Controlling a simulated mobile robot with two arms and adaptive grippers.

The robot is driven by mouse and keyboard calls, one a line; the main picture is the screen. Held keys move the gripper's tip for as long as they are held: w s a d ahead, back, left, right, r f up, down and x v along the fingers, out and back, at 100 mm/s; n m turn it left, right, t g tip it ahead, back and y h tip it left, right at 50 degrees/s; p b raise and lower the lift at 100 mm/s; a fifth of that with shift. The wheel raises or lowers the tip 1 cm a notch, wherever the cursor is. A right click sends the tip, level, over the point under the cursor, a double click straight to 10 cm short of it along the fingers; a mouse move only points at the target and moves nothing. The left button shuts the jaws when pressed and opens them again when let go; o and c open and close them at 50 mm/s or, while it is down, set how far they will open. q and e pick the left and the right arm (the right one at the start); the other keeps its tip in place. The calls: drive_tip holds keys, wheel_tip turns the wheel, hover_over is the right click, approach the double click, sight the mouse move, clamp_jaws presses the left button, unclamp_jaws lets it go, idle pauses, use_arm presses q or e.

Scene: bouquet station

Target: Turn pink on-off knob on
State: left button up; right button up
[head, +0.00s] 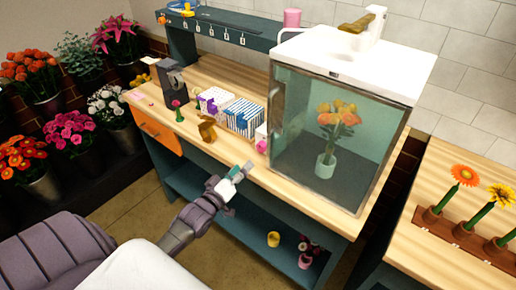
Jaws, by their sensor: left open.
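My left gripper (246,168) reaches in from the lower left and is open, with nothing visible between its fingers. It is over the front edge of the wooden workbench (225,143), apart from the small things behind it. A small pink and white object (261,138) stands on the bench just beyond the gripper, beside the glass-fronted cabinet (345,150). It is too small to tell whether it carries the pink on-off knob or which way a knob is turned. My right gripper is not in view.
Patterned boxes (243,117), a brown item (207,130) and a small pink flower (177,107) stand on the bench. Flower buckets line the left. A flower rack (470,240) is at right.

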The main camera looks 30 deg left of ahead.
sight(260, 149)
use_arm(q)
drive_tip(key=w, duration=0.5)
drive_tip(key=w+p, duration=0.1)
drive_tip(key=w, duration=0.3)
drive_tip(key=shift+w+a+f, duration=0.15)
drive_tip(key=shift+w, duration=0.2)
drive_tip(key=c, duration=1.2)
